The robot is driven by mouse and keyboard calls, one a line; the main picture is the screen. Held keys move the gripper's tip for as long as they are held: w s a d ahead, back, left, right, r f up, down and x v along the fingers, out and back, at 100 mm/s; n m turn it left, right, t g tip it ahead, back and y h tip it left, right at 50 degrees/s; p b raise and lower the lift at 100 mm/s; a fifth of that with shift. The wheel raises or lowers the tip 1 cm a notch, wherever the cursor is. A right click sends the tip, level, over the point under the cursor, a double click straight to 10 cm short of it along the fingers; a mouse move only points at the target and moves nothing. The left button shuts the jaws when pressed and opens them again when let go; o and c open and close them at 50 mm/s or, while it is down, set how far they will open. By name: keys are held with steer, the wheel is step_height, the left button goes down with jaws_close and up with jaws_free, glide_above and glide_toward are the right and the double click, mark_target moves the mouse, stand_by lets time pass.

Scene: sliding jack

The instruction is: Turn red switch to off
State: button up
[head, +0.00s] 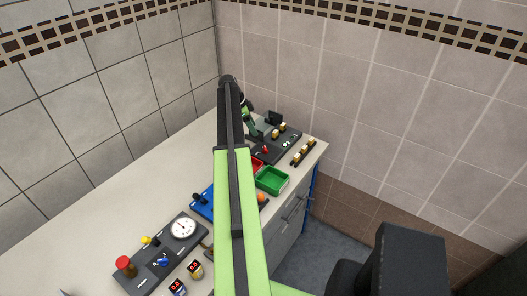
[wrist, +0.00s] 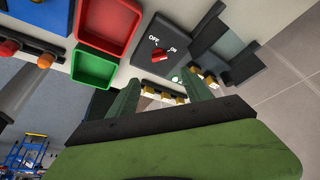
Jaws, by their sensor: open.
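The red switch (wrist: 160,57) is a small knob on a dark panel (wrist: 148,66) with white OFF and ON labels beside it. Its exact pointing is too small to tell. It also shows as a red spot in the head view (head: 265,149), on the dark board at the counter's far end. My gripper (wrist: 163,82) is open and empty, its two green fingers apart. In the wrist view the knob shows just beyond the gap between the fingertips, with no visible contact. In the head view my arm partly hides the gripper (head: 250,124).
A green tray (head: 271,180) and a red tray (wrist: 106,22) sit beside the panel. Several gold-and-black blocks (head: 303,153) stand near the counter edge. Tiled walls close the far corner. A gauge board (head: 182,229) is at the near end; the counter's left part is bare.

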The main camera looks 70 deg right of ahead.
mark_target(265, 148)
steer(key=b+x, duration=1.1)
steer(key=x, duration=0.2)
steer(key=shift+f, duration=0.15)
steer(key=shift+s+d+f, duration=0.15)
steer(key=shift+s+f, duration=0.05)
steer(key=shift+f, duration=0.05)
steer(key=shift+r, duration=0.1)
